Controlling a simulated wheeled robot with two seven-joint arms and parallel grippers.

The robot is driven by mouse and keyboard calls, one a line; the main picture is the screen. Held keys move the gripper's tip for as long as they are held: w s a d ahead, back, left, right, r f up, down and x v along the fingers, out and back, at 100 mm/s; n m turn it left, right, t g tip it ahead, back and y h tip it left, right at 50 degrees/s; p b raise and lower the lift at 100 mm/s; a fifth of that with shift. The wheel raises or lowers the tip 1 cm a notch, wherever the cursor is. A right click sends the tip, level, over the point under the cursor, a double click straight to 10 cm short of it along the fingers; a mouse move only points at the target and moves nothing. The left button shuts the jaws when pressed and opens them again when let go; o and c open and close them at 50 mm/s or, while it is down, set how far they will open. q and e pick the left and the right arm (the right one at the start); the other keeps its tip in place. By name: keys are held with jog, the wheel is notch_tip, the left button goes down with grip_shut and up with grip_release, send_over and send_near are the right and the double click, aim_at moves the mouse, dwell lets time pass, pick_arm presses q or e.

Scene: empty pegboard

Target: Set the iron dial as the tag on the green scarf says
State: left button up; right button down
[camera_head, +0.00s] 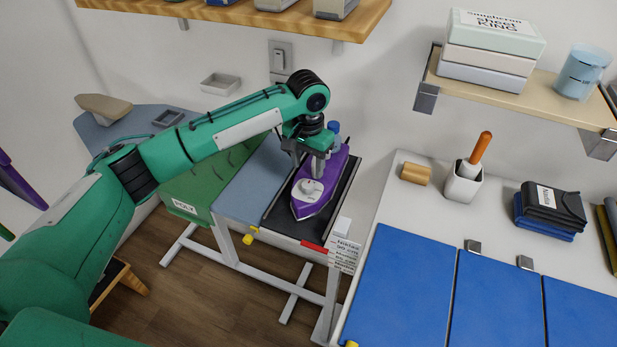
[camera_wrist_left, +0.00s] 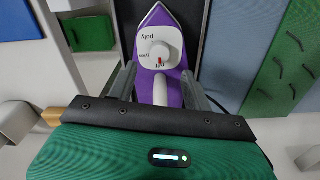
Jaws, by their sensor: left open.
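The purple iron (camera_head: 328,180) stands on a dark rest on the ironing table, and it also shows in the left wrist view (camera_wrist_left: 174,35). Its round white dial (camera_wrist_left: 159,55) has "poly" printed at the top and a smaller word at the left. A red mark sits at the dial's lower edge, beside a label partly hidden. The green scarf (camera_head: 212,174) lies over the table to the left, with a white tag (camera_head: 184,207) reading "POLY". My left gripper (camera_wrist_left: 158,88) is open, its fingers either side of the iron behind the dial. My right gripper is not in view.
A blue-capped bottle (camera_head: 333,130) stands close behind the iron. A printed card (camera_head: 345,254) hangs at the table's front right. A counter with blue panels (camera_head: 400,285) stands to the right. A wooden shelf (camera_head: 240,12) is above, and wooden floor is open below.

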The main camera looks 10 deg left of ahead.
aim_at(308, 184)
pick_arm(q)
notch_tip(308, 184, down, 6)
jog(key=shift+f+p, duration=0.25)
jog(key=shift+p, duration=0.2)
jog(key=shift+s, duration=0.1)
jog(key=c, duration=1)
